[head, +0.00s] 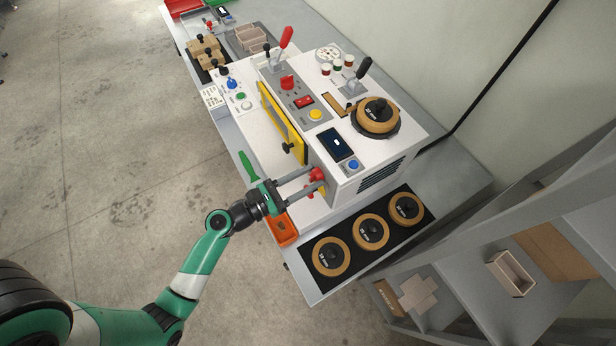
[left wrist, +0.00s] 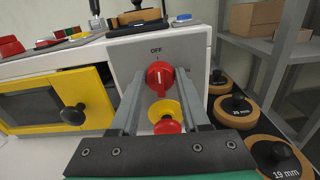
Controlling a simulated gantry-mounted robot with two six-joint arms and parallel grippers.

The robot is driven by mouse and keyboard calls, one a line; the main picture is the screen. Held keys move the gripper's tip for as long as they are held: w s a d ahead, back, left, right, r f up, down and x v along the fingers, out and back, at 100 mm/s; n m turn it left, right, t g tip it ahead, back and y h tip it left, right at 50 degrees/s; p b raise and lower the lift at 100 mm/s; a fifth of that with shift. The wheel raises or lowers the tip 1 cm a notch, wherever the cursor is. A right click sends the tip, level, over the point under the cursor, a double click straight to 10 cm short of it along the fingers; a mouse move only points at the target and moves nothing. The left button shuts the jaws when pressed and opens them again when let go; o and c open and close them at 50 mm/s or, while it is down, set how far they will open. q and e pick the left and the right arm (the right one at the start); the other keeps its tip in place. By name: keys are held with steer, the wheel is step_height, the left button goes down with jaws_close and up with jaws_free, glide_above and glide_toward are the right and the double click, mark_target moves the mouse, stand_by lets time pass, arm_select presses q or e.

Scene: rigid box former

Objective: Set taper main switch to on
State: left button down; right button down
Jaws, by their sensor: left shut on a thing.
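The taper main switch is a red rotary knob (left wrist: 160,78) with a white pointer mark, on the grey end panel (left wrist: 190,50) of the machine. "OFF" is printed above it, and the pointer mark stands roughly upright toward that word. My left gripper (left wrist: 160,85) is around the knob with a finger on each side, shut on it. In the head view, my left gripper (head: 316,183) reaches the red knob (head: 318,173) at the machine's near end. Below the knob is a red button on a yellow base (left wrist: 165,115). My right gripper is not in view.
A yellow-framed door (head: 283,122) with a black knob stands left of the switch. Several tape rolls (head: 371,231) lie on a black mat to the right. An orange bin (head: 283,229) sits below my left gripper. Grey shelves (head: 440,275) stand at the right.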

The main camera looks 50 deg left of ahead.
arm_select(q)
steer(key=m+b, duration=0.1)
steer(key=m, duration=0.3)
steer(key=shift+d+f, duration=0.1)
steer(key=m+b, duration=0.1)
steer(key=m, duration=0.4)
steer(key=shift+f, duration=0.1)
steer(key=m+b, duration=0.2)
steer(key=m, duration=0.2)
steer(key=shift+d+f, duration=0.1)
steer(key=shift+m+b, duration=1)
steer(key=shift+m, duration=1.2)
steer(key=shift+c, duration=2)
jaws_free()
steer(key=shift+s, duration=0.1)
